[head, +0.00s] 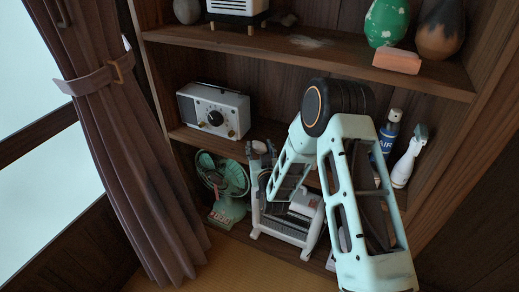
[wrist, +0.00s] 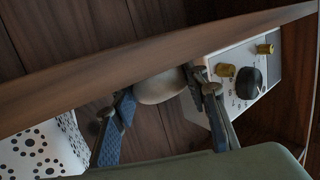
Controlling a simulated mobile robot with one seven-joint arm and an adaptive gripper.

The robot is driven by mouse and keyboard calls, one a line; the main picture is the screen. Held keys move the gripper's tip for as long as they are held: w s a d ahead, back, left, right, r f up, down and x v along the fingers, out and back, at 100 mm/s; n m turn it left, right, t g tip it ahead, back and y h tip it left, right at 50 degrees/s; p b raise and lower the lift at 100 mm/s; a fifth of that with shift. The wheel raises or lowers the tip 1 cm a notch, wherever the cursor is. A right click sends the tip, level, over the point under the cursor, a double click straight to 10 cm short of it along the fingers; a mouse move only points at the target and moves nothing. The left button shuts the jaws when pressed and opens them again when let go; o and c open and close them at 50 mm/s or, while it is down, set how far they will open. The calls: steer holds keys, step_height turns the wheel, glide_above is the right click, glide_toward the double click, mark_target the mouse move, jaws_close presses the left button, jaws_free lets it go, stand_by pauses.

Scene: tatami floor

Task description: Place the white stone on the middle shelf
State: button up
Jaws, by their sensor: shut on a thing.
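The white stone (wrist: 162,86) is pale and rounded. In the wrist view it sits between the two fingertips of my gripper (wrist: 162,100), which is shut on it. A wooden shelf edge (wrist: 60,90) runs close beside the stone; I cannot tell whether they touch. In the head view my gripper (head: 262,158) is at the front of the middle shelf (head: 190,136), right of the radio, and the stone in it is hard to make out. The middle shelf carries a white radio (head: 213,110), which also shows right of the fingers in the wrist view (wrist: 233,85).
A spray can (head: 389,132) and a white spray bottle (head: 408,158) stand right of my arm. A green fan (head: 230,181) and a white-framed appliance (head: 283,236) are below. The top shelf (head: 310,52) holds vases and a pink block (head: 397,61). A curtain (head: 120,150) hangs left.

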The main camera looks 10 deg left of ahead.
steer(key=shift+r, duration=0.1)
steer(key=shift+f, duration=0.2)
steer(key=o, duration=1.2)
steer(key=shift+o, duration=0.2)
steer(key=shift+r, duration=0.15)
steer(key=shift+r, duration=0.15)
steer(key=p+v, duration=0.1)
steer(key=v, duration=1.1)
steer(key=shift+p, duration=0.4)
steer(key=shift+a, duration=0.1)
